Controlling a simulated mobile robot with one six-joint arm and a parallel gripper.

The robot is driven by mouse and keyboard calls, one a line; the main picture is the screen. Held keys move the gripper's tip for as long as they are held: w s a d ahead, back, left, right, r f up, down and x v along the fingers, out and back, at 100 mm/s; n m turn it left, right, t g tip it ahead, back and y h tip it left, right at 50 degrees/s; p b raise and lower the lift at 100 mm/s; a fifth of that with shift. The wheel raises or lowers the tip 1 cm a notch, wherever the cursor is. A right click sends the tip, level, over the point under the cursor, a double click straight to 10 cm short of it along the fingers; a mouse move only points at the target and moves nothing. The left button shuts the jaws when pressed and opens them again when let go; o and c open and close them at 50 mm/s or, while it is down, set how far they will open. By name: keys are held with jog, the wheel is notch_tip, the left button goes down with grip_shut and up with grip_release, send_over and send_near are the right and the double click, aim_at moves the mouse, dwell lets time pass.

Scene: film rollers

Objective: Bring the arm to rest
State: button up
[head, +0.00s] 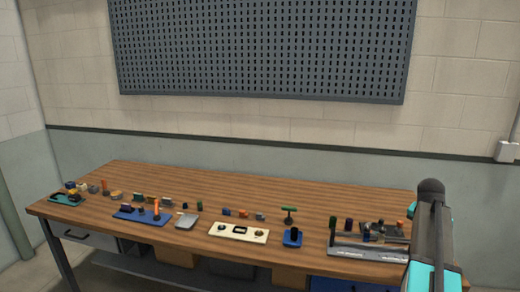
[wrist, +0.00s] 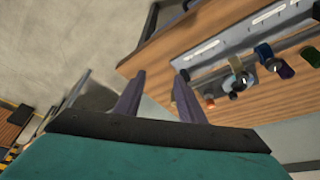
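My arm shows at the right edge in the head view, raised in front of the right end of the bench. My gripper (wrist: 158,85) shows in the wrist view, with two purplish-grey fingers set apart and nothing between them. The fingers point toward the floor and the bench edge. The gripper's fingertips cannot be made out in the head view.
A wooden workbench (head: 240,185) carries several small parts, a cream panel (head: 260,236), a blue tray (head: 130,215) and a grey rack (head: 350,246) near my arm. The rack also shows in the wrist view (wrist: 215,75). A pegboard (head: 260,45) hangs behind.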

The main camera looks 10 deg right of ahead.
jog(key=s+a+f+n+g+y, duration=0.2)
jog(key=a+f+n, duration=0.2)
jog(key=a+f, duration=1.2)
jog(key=s+a+f+n+g+y, duration=0.1)
jog(key=s+a+f+n, duration=0.2)
jog(key=a+f, duration=1.3)
jog(key=s+a+f+n+g, duration=0.1)
jog(key=s+a+f+n, duration=0.1)
jog(key=s+a+f, duration=0.4)
jog(key=s+a+f+n+g, duration=0.2)
jog(key=s+a+f, duration=0.4)
jog(key=s, duration=0.6)
jog(key=s+a+f+n+g+y, duration=0.1)
jog(key=s+a+f+n, duration=0.1)
jog(key=s+a+f, duration=0.4)
jog(key=s+a, duration=0.1)
jog(key=s, duration=0.2)
jog(key=shift+n+g, duration=0.3)
jog(key=shift+n, duration=0.1)
jog(key=shift+w, duration=0.15)
